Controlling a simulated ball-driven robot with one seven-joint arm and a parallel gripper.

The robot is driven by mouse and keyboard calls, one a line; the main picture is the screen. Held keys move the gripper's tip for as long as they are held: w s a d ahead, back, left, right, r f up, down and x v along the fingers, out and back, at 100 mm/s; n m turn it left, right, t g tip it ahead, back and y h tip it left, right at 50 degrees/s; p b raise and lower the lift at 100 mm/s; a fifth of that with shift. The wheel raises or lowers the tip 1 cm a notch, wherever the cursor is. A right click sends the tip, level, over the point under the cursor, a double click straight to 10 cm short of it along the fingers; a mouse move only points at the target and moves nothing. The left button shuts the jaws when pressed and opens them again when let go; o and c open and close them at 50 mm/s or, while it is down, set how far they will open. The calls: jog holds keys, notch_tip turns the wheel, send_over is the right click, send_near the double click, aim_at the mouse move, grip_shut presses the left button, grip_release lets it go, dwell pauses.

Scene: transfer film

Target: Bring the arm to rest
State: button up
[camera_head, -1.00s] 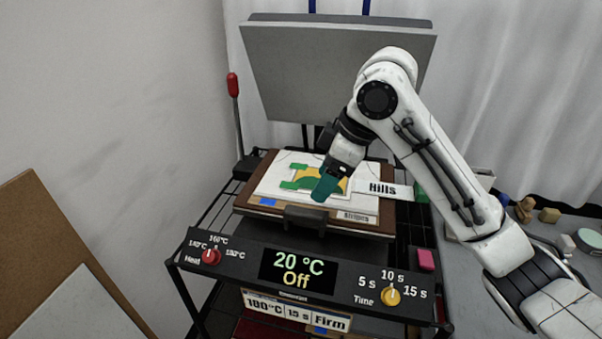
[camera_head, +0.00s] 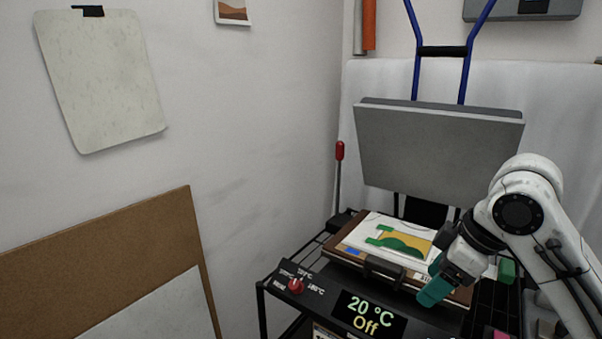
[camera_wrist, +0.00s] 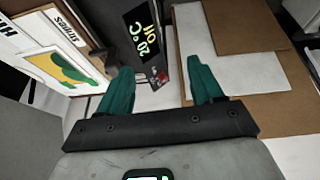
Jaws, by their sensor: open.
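My gripper (camera_head: 436,284) has teal fingers and is at the front right of the press, above its lower edge in the head view. In the wrist view the two fingers of my gripper (camera_wrist: 163,88) stand wide apart with nothing between them. My white arm (camera_head: 545,215) comes in from the right and bends down to the wrist. The press bed holds a white sheet with a green and yellow film picture (camera_head: 400,242), which also shows in the wrist view (camera_wrist: 65,70). The grey upper plate (camera_head: 437,150) of the press is raised.
The press panel shows "20 °C Off" on its display (camera_head: 367,313), with a red heat knob (camera_head: 296,286) beside it. A red-tipped lever (camera_head: 339,151) stands at the left. Brown boards (camera_head: 110,255) lean on the left wall. A green block (camera_head: 507,270) lies at the right.

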jog(key=s+a+f+m+y, duration=0.1)
jog(key=s+a+f+m, duration=0.1)
jog(key=s+f, duration=0.35)
jog(key=s+a+f+m+t, duration=0.1)
jog(key=s+a+f+m, duration=0.15)
jog(key=f, duration=0.65)
jog(key=s+a+f+m+y, duration=0.1)
jog(key=s+a+f+m, duration=0.2)
jog(key=f, duration=0.4)
jog(key=s+d+f+m+g+h, duration=0.1)
jog(key=s+d+f, duration=0.2)
jog(key=s, duration=0.5)
jog(key=s+d+f+m+g+h, duration=0.1)
jog(key=s+d+f, duration=0.3)
jog(key=s, duration=0.4)
jog(key=s+d+f+m+h, duration=0.1)
jog(key=s+d+f+h, duration=0.2)
jog(key=s, duration=0.5)
jog(key=shift+s+d+f+m+g, duration=0.2)
jog(key=shift+d+f+m+g, duration=0.2)
jog(key=shift+d+f, duration=0.35)
